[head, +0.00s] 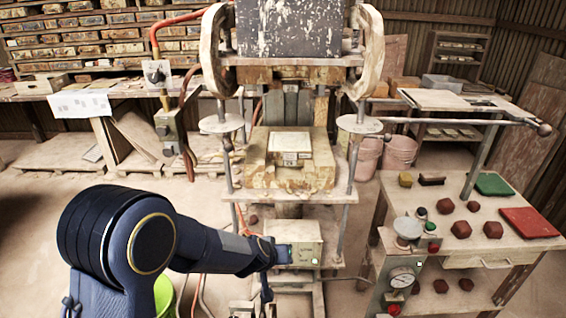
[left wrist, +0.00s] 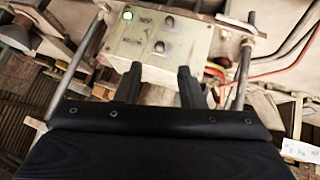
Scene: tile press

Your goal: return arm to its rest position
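My left arm comes in from the left in the head view and reaches across to the press. Its gripper (head: 268,268) is at the left side of a pale control box (head: 303,240) low on the press front. In the left wrist view the two dark fingers of the left gripper (left wrist: 158,88) stand apart with nothing between them. The control box (left wrist: 150,42) with two round dark buttons lies just beyond the fingertips; I cannot tell whether they touch it. My right arm and gripper are not in view.
The press (head: 290,185) holds a pale tile block (head: 290,147) above the box. Orange hoses run beside the press.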

